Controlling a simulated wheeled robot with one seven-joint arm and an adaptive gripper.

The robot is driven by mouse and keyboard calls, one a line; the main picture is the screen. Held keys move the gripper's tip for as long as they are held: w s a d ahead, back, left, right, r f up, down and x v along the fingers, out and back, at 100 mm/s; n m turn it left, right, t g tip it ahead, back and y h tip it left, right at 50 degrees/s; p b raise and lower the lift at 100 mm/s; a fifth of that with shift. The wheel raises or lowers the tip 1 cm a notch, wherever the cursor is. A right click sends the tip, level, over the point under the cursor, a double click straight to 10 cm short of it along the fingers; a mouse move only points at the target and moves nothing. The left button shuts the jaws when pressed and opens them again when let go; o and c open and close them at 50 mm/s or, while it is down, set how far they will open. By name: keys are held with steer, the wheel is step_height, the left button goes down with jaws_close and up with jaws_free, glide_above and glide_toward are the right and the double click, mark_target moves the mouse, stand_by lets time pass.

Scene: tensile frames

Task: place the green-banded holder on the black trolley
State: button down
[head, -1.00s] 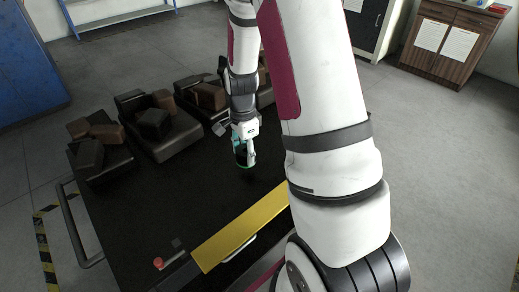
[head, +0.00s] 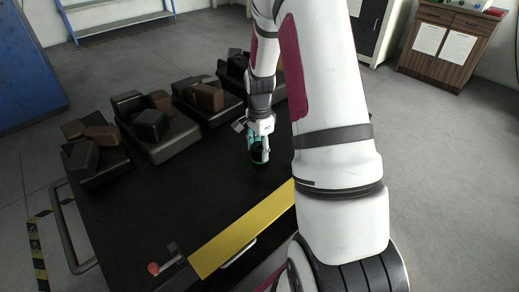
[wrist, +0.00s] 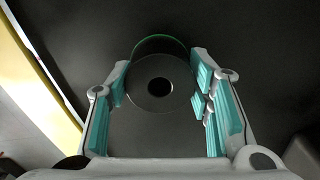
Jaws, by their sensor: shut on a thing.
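The green-banded holder (wrist: 160,82) is a dark cylinder with a round hole in its top and a green edge. It sits between the teal pads of my gripper (wrist: 165,100) in the wrist view. In the head view the holder (head: 259,154) shows below my gripper (head: 258,143), upright, over the black trolley (head: 190,195). My gripper is shut on it. The holder is very close to the trolley's dark top; I cannot tell whether its base touches.
Several dark trays with brown and black blocks (head: 151,125) stand along the trolley's far side. A yellow strip (head: 240,230) runs along the near edge. A red knob (head: 154,268) is at the near left corner. The trolley's middle is clear.

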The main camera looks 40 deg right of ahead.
steer(key=c, duration=0.8)
jaws_free()
